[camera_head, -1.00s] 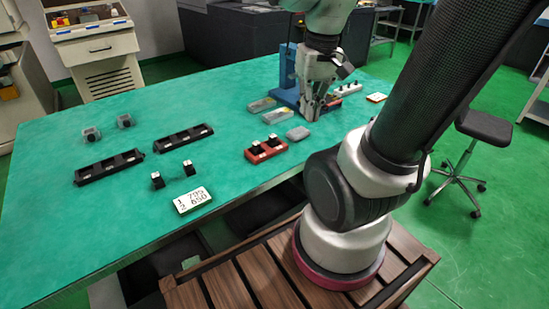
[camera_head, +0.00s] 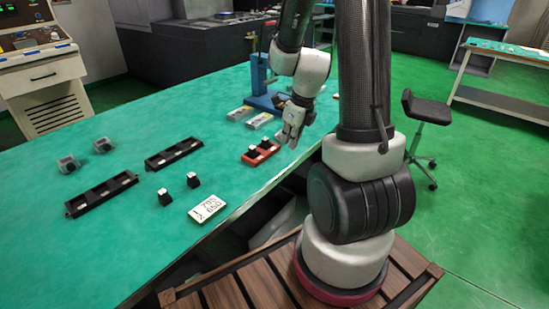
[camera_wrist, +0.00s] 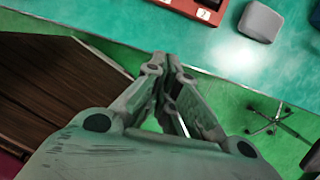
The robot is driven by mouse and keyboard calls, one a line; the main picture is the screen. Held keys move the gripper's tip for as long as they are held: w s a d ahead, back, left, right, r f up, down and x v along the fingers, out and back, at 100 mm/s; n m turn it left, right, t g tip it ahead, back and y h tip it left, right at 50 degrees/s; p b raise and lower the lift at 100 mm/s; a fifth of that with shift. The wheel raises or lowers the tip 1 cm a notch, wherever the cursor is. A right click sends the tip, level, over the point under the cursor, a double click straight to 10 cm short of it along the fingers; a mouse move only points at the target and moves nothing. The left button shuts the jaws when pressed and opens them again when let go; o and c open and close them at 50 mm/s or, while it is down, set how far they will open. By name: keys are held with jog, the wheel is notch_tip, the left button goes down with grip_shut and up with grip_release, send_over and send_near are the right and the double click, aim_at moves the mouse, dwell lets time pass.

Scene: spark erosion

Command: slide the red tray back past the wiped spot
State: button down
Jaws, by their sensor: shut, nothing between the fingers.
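The red tray (camera_head: 261,154) lies near the table's front edge with black-and-white pieces on it. Its corner shows at the top of the wrist view (camera_wrist: 190,8). A grey rounded block (camera_wrist: 260,22) lies on the table to the right of the tray. A bright patch (camera_wrist: 235,55) shows on the green surface in front of the block; I cannot tell whether it is the wiped spot or glare. My gripper (camera_head: 290,143) is shut and empty, just right of the tray in the head view. It also shows in the wrist view (camera_wrist: 168,58), over the table's front edge and apart from the tray.
A blue stand (camera_head: 258,75) rises behind my arm. Two black holders (camera_head: 174,153), loose black pieces (camera_head: 193,180) and a number card (camera_head: 208,208) occupy the left. Green tabletop is bare left of the red tray.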

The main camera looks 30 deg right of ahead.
aim_at(271, 163)
jog(key=shift+m, duration=0.3)
jog(key=x, duration=1)
jog(key=shift+w+f, duration=0.15)
jog(key=shift+f, duration=0.05)
jog(key=shift+w+a+r, duration=0.1)
jog(key=shift+w+a, duration=0.15)
jog(key=shift+w, duration=0.35)
jog(key=shift+w+a+r, duration=0.1)
jog(key=shift+w+a, duration=0.15)
jog(key=shift+w, duration=0.35)
jog(key=shift+w+a, duration=0.15)
jog(key=shift+w, duration=0.4)
jog(key=shift+w, duration=0.1)
